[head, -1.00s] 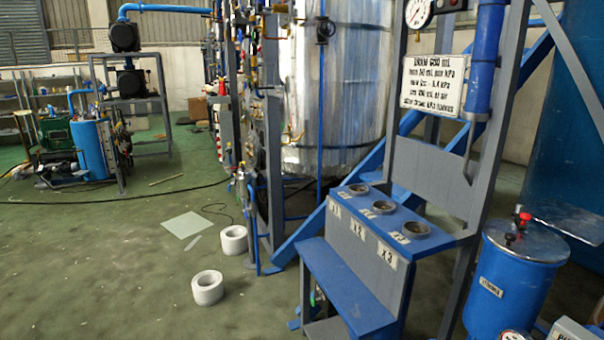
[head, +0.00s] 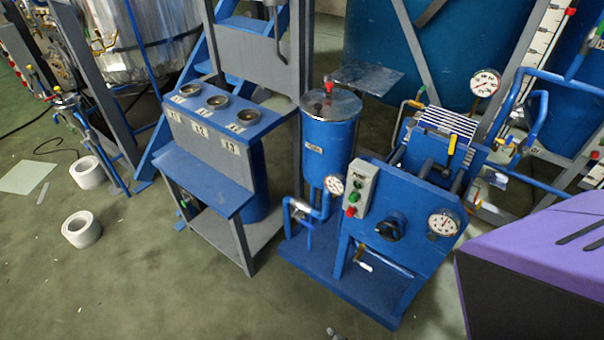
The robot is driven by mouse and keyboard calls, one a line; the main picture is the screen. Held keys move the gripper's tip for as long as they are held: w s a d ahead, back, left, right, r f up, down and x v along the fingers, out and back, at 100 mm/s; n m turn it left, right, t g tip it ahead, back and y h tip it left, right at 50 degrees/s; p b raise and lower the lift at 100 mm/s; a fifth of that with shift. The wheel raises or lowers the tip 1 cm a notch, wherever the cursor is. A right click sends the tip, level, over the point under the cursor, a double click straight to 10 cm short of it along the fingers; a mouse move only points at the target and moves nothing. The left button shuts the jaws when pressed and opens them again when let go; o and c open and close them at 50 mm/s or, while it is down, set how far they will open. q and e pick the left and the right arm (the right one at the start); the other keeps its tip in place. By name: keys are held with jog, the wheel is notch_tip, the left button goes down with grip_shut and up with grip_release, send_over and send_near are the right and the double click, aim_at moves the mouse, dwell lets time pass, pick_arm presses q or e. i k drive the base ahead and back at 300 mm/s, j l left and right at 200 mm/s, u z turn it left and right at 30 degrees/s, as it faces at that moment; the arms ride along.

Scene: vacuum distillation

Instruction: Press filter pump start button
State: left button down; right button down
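The blue filter pump unit (head: 405,240) stands right of centre, with a sloped front panel. A small grey-green control box (head: 367,178) is mounted at the panel's upper left corner. It carries a dark green button (head: 361,188) and a red button (head: 351,211) at its lower end. Its label is too small to read fully. A black knob (head: 390,227) and a round gauge (head: 444,223) sit on the panel to the right of the box. Neither of my grippers is in view, and nothing is seen touching the box.
A blue tank (head: 330,140) with red-topped fittings stands left of the pump unit. A blue stand with several round cups (head: 215,102) is further left. A large purple and black shape (head: 540,270) fills the lower right. Green floor (head: 150,290) is clear at lower left.

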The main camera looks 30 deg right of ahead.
aim_at(354, 196)
jog(key=i+l+z, duration=0.55)
jog(key=l+u, duration=0.4)
jog(key=l, duration=0.4)
jog(key=j+z, duration=0.45)
jog(key=j, duration=0.3)
jog(key=k+j+z, duration=0.1)
jog(key=j+z, duration=0.35)
jog(key=j, duration=0.25)
